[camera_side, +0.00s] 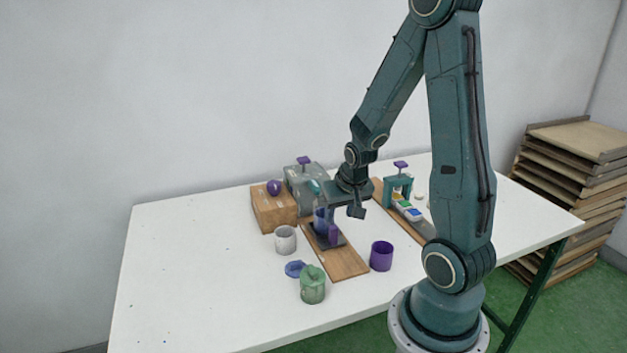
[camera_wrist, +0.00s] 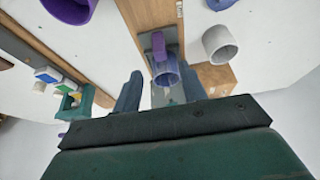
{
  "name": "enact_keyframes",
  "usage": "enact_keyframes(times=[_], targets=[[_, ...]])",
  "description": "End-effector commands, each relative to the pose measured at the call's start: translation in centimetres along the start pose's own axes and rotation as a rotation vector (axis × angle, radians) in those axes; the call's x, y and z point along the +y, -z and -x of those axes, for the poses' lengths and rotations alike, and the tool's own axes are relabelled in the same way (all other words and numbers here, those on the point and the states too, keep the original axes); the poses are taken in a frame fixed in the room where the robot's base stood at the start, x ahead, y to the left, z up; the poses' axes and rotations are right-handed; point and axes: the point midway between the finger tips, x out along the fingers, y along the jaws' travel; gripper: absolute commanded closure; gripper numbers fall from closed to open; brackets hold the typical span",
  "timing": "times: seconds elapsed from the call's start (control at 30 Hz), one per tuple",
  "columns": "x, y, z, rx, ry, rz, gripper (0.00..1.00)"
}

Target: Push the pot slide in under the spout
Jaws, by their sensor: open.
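The pot slide is a dark plate (camera_side: 327,243) with an upright purple handle (camera_side: 334,234), on a wooden board (camera_side: 345,265). A translucent blue pot (camera_side: 320,222) stands on it, behind the handle. The grey dispenser (camera_side: 296,180) is at the board's far end, with a teal part (camera_side: 314,187) that may be the spout. My gripper (camera_wrist: 160,73) is open, its fingers apart to either side of the pot in the wrist view. That view also shows the purple handle (camera_wrist: 158,44). I cannot tell whether a finger touches the pot or slide; my gripper partly hides the dispenser.
A white cup (camera_side: 285,240), blue disc (camera_side: 295,268) and green cup (camera_side: 312,287) stand left of the board. A purple cup (camera_side: 381,257) is to its right. A wooden block (camera_side: 273,208) and teal stand (camera_side: 397,188) flank the dispenser. The table's left side is clear.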

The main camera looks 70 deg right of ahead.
Motion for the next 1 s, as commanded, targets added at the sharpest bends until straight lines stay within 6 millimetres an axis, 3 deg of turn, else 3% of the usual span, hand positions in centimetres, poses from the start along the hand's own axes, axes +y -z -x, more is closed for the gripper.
enact_keyframes(times=[1.0], targets=[[0.0, 0.0, -8.7, -0.001, 0.0, 0.0, 0.58]])
